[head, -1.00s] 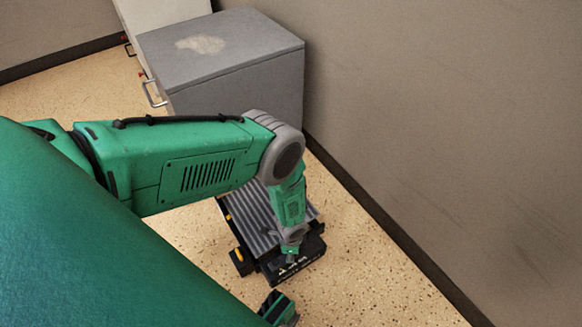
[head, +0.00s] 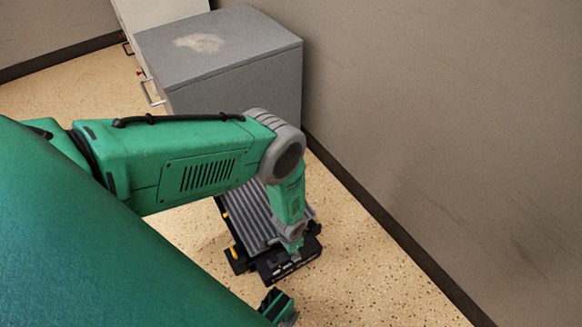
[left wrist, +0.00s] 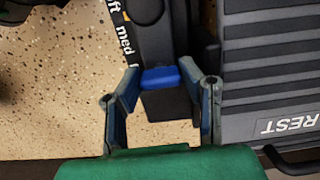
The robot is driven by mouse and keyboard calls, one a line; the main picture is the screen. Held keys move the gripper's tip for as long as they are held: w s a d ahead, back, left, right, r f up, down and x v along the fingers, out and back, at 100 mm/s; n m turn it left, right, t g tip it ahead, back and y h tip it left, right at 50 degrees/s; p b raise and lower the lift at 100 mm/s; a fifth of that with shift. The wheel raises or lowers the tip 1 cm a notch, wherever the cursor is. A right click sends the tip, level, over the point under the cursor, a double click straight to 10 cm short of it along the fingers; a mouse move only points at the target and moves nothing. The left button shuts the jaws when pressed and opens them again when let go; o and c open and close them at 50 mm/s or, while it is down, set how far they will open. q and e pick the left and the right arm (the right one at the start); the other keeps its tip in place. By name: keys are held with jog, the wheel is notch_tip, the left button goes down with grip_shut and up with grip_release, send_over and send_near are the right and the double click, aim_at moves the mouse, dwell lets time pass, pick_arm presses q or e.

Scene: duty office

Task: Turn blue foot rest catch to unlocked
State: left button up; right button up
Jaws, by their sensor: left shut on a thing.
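The foot rest (head: 260,213) is a grey ribbed pad on a black frame on the floor, partly hidden by my left arm in the head view. Its ribbed pad, marked REST, fills the right of the left wrist view (left wrist: 265,75). The blue catch (left wrist: 160,78) sits across a black bar, beside a strip lettered "med". My left gripper (left wrist: 160,74) is shut on the blue catch, one finger on each side. In the head view the left gripper (head: 295,254) is at the foot rest's near end, where the catch is hidden.
A grey cabinet (head: 235,60) with a worn top stands behind the foot rest. A wall (head: 440,120) with a dark skirting runs along the right. Speckled floor (head: 370,270) is clear between the foot rest and the wall.

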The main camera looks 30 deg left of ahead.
pick_arm(q)
jog(key=shift+s+a+f, duration=0.1)
jog(key=shift+s+a, duration=0.2)
jog(key=shift+s, duration=0.05)
jog(key=o, duration=0.8)
jog(key=shift+o, duration=0.2)
jog(key=shift+a, duration=0.1)
jog(key=shift+w+r, duration=0.1)
jog(key=shift+r, duration=0.2)
jog(key=r, duration=0.5)
jog(key=d+r, duration=0.1)
jog(key=r, duration=0.1)
jog(key=shift+w+d+r, duration=0.1)
jog(key=shift+w+r, duration=0.05)
jog(key=shift+r, duration=0.1)
